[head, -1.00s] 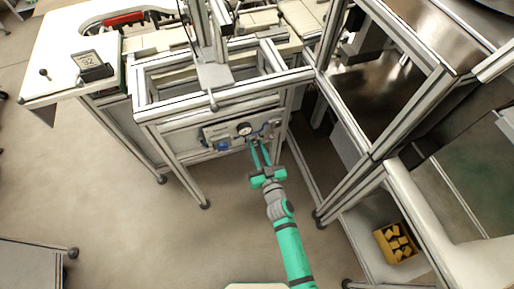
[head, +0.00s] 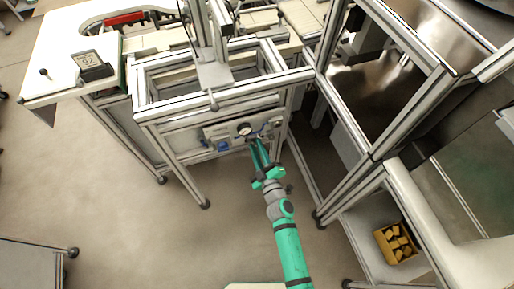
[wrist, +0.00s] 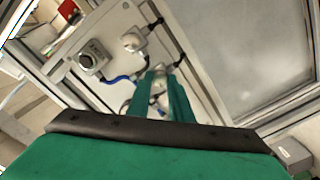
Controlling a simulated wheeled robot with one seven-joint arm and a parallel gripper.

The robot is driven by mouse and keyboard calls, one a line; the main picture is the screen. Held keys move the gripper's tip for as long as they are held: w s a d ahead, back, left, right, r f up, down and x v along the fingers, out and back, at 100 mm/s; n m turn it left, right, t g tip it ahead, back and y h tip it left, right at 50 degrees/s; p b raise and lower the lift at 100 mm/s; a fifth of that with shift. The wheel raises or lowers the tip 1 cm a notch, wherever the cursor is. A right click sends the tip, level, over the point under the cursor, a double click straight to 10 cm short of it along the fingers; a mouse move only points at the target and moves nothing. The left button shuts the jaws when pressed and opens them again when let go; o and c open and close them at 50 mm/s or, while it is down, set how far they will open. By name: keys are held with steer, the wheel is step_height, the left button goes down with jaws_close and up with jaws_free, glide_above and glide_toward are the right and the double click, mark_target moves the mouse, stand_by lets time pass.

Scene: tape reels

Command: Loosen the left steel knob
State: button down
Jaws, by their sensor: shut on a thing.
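My gripper (head: 259,141) reaches the panel just right of and below the gauge. In the wrist view my green fingers (wrist: 166,80) are shut on a small steel knob (wrist: 158,88), which they mostly hide. Another round steel fitting (wrist: 132,42) sits beside it, apart from the fingers. From these views I cannot tell for sure which steel knob is the left one.
A blue tube (wrist: 118,78) runs close to the fingers, by a square-based round fitting (wrist: 92,56). A frame leg (head: 287,125) stands close on the right. A yellow box (head: 397,243) sits on a low shelf.

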steer(key=shift+n, duration=1.4)
steer(key=c, duration=1.6)
jaws_free()
steer(key=shift+s, duration=0.15)
steer(key=v, duration=1)
steer(key=shift+s+d, duration=0.15)
steer(key=shift+s, duration=0.1)
